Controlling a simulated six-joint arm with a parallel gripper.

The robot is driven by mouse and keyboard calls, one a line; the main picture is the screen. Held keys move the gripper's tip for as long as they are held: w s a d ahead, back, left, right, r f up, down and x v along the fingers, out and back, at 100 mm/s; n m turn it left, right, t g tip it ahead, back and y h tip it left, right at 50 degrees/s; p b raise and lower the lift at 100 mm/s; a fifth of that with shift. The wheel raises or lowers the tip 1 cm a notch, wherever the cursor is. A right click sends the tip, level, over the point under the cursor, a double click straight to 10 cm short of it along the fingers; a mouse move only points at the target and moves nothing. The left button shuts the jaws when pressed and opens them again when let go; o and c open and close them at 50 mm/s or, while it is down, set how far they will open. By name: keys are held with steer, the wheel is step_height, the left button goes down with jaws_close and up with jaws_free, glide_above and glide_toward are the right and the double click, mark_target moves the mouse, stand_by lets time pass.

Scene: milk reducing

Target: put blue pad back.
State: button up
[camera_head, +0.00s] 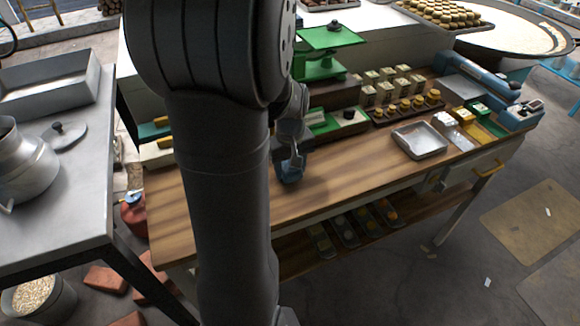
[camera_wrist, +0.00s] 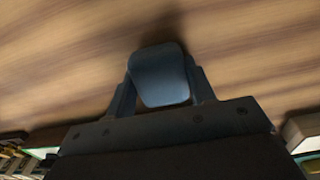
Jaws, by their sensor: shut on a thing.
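The blue pad (camera_wrist: 160,75) is held between the two fingers of my gripper (camera_wrist: 162,95) in the wrist view. It has rounded corners, and bare wood grain shows around it. In the head view the blue pad (camera_head: 290,170) shows just below my gripper (camera_head: 291,156), over the wooden table (camera_head: 370,180). My arm covers part of the scene to the left of it. I cannot tell whether the pad touches the table.
A green press-like device (camera_head: 325,70) stands behind my gripper. A metal tray (camera_head: 420,140) lies to the right, with rows of small moulded pieces (camera_head: 410,106) behind it. A blue device (camera_head: 520,114) is at the right end. The table's front strip is clear.

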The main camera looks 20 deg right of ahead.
steer(key=shift+f, duration=0.15)
steer(key=o, duration=1)
steer(key=shift+f, duration=0.1)
step_height(320, 180, up, 12)
steer(key=shift+r, duration=0.2)
steer(key=shift+f, duration=4.6)
steer(key=shift+f, duration=0.1)
